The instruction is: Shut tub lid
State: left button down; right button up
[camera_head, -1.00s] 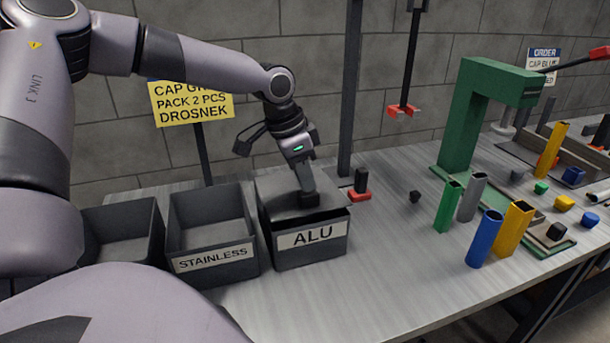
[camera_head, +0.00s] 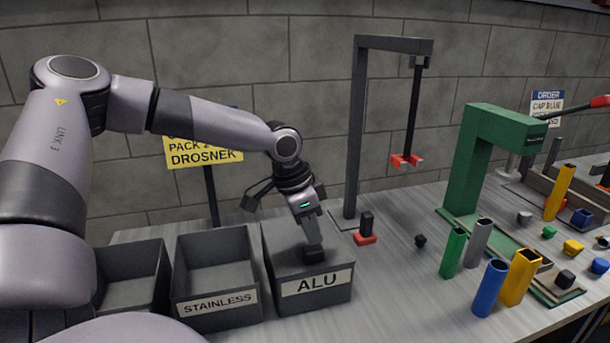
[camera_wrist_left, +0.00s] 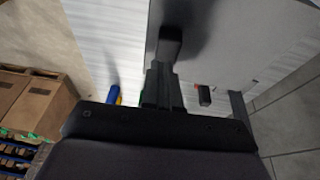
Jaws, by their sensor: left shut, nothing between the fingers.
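The tub labelled ALU (camera_head: 318,286) stands on the bench in the head view. Its dark grey lid (camera_head: 285,245) lies over the top, and no gap shows along the front edge. My left gripper (camera_head: 314,254) is shut and empty, pointing down with its fingertips at the lid near the front edge; they appear to touch it. In the left wrist view, the shut fingers (camera_wrist_left: 168,45) are over the grey lid surface (camera_wrist_left: 225,40). My right gripper is not in view.
The open STAINLESS tub (camera_head: 215,300) and another open tub (camera_head: 135,280) stand to the left. A dark post (camera_head: 355,140) and a red-based black piece (camera_head: 366,230) are just behind right. Coloured tubes (camera_head: 488,288) and a green press (camera_head: 470,160) stand farther right.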

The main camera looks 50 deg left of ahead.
pick_arm(q)
notch_tip(320, 180, up, 2)
jog(key=shift+r+p, duration=0.25)
jog(key=shift+p, duration=0.8)
jog(key=shift+r, duration=0.3)
jog(key=d+v, duration=0.1)
jog(key=v, duration=0.8)
jog(key=shift+s, duration=0.3)
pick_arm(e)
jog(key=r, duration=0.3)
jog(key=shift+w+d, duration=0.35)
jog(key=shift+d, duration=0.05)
